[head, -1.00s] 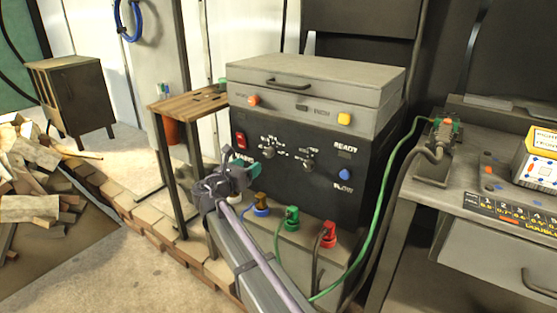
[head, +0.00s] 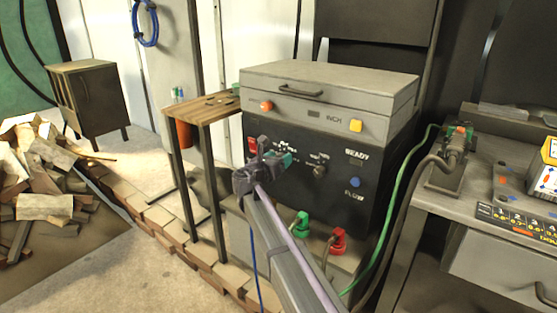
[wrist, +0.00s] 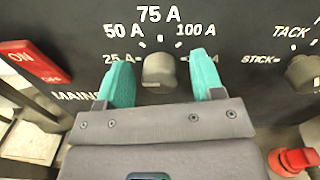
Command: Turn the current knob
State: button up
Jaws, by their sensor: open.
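The current knob (wrist: 160,72) is a round grey knob on the black panel, under the 25 A to 100 A markings in the wrist view. My gripper (wrist: 161,68) is open, with one teal fingertip to the left of the knob and one to the right. Gaps show between the knob and both fingertips, so neither appears to touch it. In the head view my gripper (head: 281,160) is in front of the welder panel (head: 345,195), and it hides the current knob.
A second knob (head: 319,171), marked TACK and STICK, is to the right. The red ON/OFF switch (wrist: 35,62) is at the left. Red (head: 337,240) and green (head: 302,224) plugs stick out below. A small wooden table (head: 205,107) stands left of the welder.

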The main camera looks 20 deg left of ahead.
jog(key=shift+c, duration=0.2)
jog(key=c, duration=0.9)
